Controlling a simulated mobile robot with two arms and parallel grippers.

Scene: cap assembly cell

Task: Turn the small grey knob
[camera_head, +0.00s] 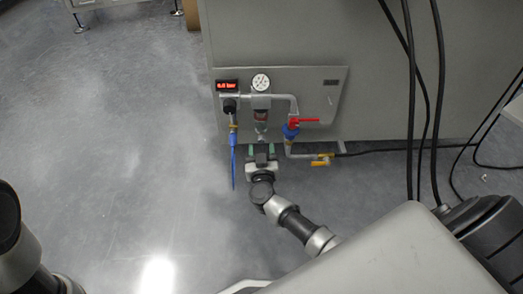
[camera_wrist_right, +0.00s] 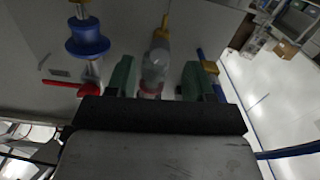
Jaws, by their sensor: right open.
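In the head view, a clear filter bowl (camera_head: 261,115) with red inside hangs below a round gauge on the panel. The small grey knob (camera_head: 261,133) appears to be at the bowl's lower end, just above my right gripper (camera_head: 262,149). This gripper's green fingers point up and are apart, with nothing held. In the right wrist view, the open fingers of the right gripper (camera_wrist_right: 157,78) stand either side of the bowl (camera_wrist_right: 154,66) in the picture. The grey knob (camera_wrist_right: 159,42) seems to show at its narrow end, near a brass tip. Contact cannot be judged. My left gripper is out of view.
Left of the bowl are a 0.0 bar display (camera_head: 228,85), a black knob (camera_head: 229,105) and a blue hose (camera_head: 233,165). To the right are a red valve handle (camera_head: 305,120), a blue fitting (camera_head: 290,132) and a yellow handle (camera_head: 320,163). Black cables hang further right.

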